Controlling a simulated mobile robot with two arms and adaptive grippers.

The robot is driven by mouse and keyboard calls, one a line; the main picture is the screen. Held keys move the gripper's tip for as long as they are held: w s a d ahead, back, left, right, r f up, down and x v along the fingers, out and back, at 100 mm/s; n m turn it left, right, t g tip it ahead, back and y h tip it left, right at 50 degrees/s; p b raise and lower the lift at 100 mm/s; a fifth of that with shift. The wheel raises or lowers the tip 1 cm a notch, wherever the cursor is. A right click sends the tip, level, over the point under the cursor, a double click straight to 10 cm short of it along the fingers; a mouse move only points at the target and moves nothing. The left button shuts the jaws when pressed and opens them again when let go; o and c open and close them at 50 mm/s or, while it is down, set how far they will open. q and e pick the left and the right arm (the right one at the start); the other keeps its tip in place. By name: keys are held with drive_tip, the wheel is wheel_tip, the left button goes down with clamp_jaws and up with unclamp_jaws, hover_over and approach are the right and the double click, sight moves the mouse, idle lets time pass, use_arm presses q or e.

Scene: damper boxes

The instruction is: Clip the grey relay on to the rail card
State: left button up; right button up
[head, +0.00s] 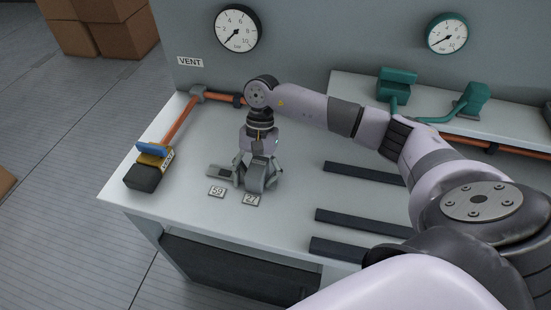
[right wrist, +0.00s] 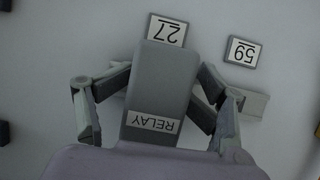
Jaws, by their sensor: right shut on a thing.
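The grey relay (right wrist: 162,85) fills the middle of the right wrist view, its "RELAY" label upside down. My right gripper (right wrist: 157,108) is shut on it, one finger on each side. In the head view the right gripper (head: 257,180) points down, low over the white worktop, with the relay largely hidden among its fingers. I cannot tell if the relay touches the top. A flat grey piece with a dark patch (head: 219,171) lies just left of the gripper; I cannot tell if it is the rail card. My left gripper is not in view.
Number plates 59 (head: 217,192) and 27 (head: 251,199) lie in front of the gripper. Several dark strips (head: 352,222) lie to the right. An orange pipe with a blue-handled valve (head: 153,150) runs along the left edge. Gauges (head: 236,29) hang on the wall behind.

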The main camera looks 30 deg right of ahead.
drive_tip(key=shift+d+f, duration=0.1)
drive_tip(key=shift+d, duration=0.15)
